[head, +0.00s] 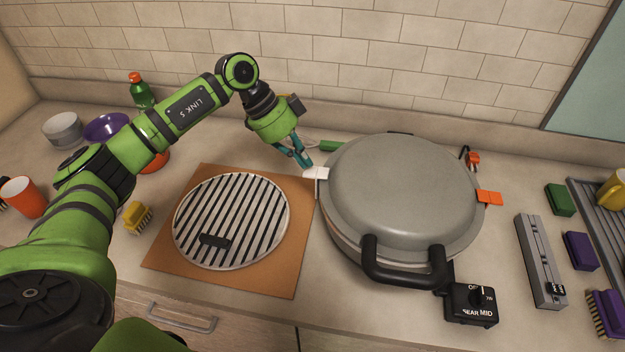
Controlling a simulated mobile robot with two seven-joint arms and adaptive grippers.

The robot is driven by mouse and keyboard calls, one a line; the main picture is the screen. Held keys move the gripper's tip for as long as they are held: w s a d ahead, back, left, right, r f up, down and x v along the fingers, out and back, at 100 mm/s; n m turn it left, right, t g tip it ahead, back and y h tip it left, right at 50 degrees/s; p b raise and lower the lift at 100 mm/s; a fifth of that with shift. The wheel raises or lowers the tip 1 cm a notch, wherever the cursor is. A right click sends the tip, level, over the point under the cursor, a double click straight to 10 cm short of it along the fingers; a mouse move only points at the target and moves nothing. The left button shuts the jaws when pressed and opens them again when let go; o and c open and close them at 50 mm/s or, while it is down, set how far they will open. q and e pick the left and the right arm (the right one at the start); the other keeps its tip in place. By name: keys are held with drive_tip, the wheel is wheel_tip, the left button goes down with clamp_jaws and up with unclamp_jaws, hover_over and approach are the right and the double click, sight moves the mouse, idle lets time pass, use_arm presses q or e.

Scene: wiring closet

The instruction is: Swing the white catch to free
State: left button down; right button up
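The white catch (316,173) sticks out from the left side of a round grey lidded appliance (395,190). The lid is down, with a black handle (404,268) at its front. An orange catch (489,198) sits on the lid's right side. My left gripper (307,167) reaches down from the upper left, and its teal fingertips are right by the white catch. I cannot tell whether they touch it or how far apart they are. My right gripper is not in view.
A round striped grill plate (232,218) lies on a brown board (165,257) left of the appliance. A black control box (471,304) is at its front right. A grey bar (540,262) and several brushes or sponges lie further right. A tiled wall closes the back.

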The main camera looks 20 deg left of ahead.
use_arm(q)
drive_tip(key=shift+f, duration=0.55)
drive_tip(key=shift+a+f, duration=0.15)
drive_tip(key=shift+a, duration=0.1)
idle(0.4)
drive_tip(key=shift+s+p, duration=0.1)
drive_tip(key=shift+p, duration=0.25)
drive_tip(key=shift+f, duration=0.1)
drive_tip(key=shift+s+f, duration=0.15)
drive_tip(key=shift+f, duration=0.1)
idle(0.4)
drive_tip(key=shift+p, duration=0.3)
